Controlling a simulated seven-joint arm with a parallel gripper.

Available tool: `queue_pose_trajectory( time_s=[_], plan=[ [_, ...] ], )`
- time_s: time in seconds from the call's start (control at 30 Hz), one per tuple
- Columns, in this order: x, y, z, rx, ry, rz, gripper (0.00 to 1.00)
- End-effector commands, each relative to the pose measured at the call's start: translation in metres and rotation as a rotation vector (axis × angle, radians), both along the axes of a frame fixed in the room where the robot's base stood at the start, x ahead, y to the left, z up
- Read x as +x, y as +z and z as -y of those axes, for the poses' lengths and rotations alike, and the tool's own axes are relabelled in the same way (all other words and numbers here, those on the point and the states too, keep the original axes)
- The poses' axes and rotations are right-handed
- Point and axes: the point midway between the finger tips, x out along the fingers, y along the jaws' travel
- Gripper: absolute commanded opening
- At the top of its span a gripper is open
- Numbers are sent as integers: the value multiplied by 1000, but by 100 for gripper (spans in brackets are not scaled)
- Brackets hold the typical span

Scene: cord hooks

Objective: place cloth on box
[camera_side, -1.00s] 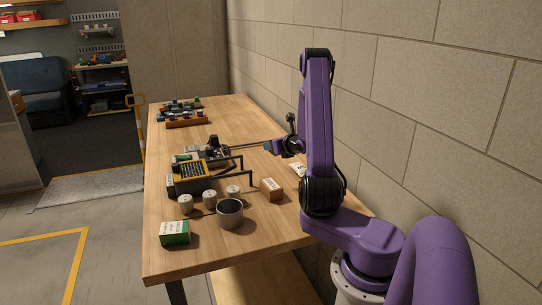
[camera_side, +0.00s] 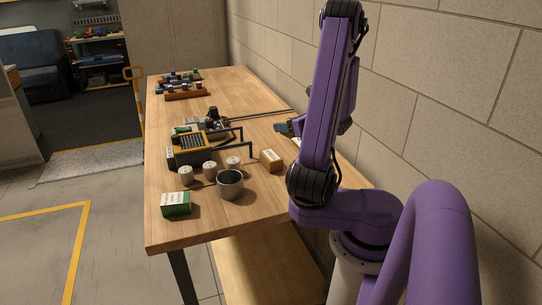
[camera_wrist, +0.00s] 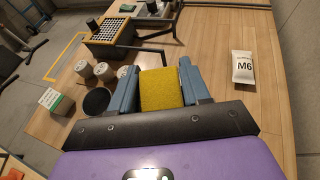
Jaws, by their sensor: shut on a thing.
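My gripper (camera_wrist: 160,90) is shut on a yellow cloth (camera_wrist: 160,90), which fills the space between the blue-grey fingers in the wrist view. In the side view my gripper (camera_side: 284,128) is over the right part of the table, and the cloth cannot be made out there. A small brown box (camera_side: 271,160) with a white label sits on the table, nearer the side camera than my gripper. I cannot see this box in the wrist view. A green and white box (camera_side: 176,204) stands at the near left edge; it also shows in the wrist view (camera_wrist: 55,101).
A grey cup (camera_side: 230,185) and several small white pots (camera_side: 210,170) stand between the boxes. A yellow and black device (camera_side: 188,149) with dark bars is behind them. A white M6 packet (camera_wrist: 243,67) lies on the right. Bare wood (camera_side: 240,95) is free farther back.

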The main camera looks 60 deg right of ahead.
Motion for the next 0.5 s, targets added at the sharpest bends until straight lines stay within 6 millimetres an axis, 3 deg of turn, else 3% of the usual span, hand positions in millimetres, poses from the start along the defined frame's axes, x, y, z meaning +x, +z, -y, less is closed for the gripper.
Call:
queue_pose_trajectory(
  time_s=[0.27,0.5],
  plan=[
    [-17,4,-29,10,32,-4,17],
    [-10,-1,-25,14,38,-4,17]
  ],
)
